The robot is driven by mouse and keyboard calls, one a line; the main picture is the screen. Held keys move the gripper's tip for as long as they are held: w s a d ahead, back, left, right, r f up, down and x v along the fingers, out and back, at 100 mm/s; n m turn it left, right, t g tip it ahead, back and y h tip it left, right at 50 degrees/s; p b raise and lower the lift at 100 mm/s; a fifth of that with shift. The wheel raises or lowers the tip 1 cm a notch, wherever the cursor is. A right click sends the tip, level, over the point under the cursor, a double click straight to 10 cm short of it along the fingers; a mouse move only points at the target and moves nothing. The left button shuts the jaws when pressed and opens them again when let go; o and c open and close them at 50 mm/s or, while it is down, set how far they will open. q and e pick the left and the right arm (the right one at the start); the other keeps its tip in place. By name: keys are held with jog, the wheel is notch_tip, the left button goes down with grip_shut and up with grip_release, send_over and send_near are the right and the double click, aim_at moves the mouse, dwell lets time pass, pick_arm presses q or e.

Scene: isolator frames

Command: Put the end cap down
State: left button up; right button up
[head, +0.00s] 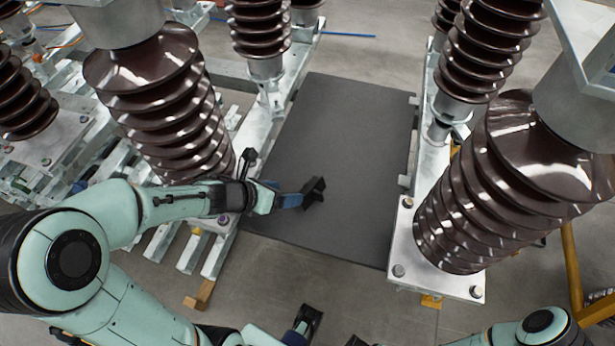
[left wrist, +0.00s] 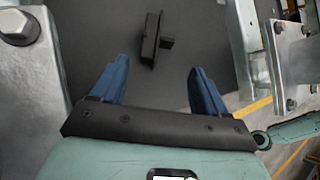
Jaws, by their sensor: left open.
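The end cap (head: 315,190) is a small black piece, a flat plate with a short block at its side. In the left wrist view, the end cap (left wrist: 152,38) is over the dark grey board (left wrist: 205,45), just beyond the fingertips. My left gripper (head: 292,200) reaches in from the left over the board (head: 345,130). In the left wrist view, the blue fingers of my left gripper (left wrist: 160,75) stand wide apart with nothing between them. The cap looks free of both fingers.
Ribbed brown insulators (head: 165,100) stand on metal frames left of the board, and another large one (head: 500,190) stands close on its right. A steel rail with bolts (left wrist: 290,65) borders the board. Most of the board is bare.

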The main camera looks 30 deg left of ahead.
aim_at(311, 189)
pick_arm(q)
jog(key=b+x, duration=0.4)
jog(key=x, duration=0.3)
jog(key=shift+d+f, duration=0.15)
jog(key=shift+f, duration=0.05)
jog(key=b+x, duration=0.1)
jog(key=x, duration=0.2)
jog(key=b+x, duration=0.1)
jog(key=x, duration=0.1)
jog(key=shift+w+f, duration=0.1)
jog(key=shift+w, duration=0.45)
jog(key=c, duration=0.9)
pick_arm(e)
jog(key=shift+t, duration=0.5)
jog(key=f, duration=0.1)
jog(key=w+f, duration=0.1)
jog(key=f, duration=0.3)
jog(key=shift+w+d, duration=0.1)
jog(key=shift+w, duration=0.3)
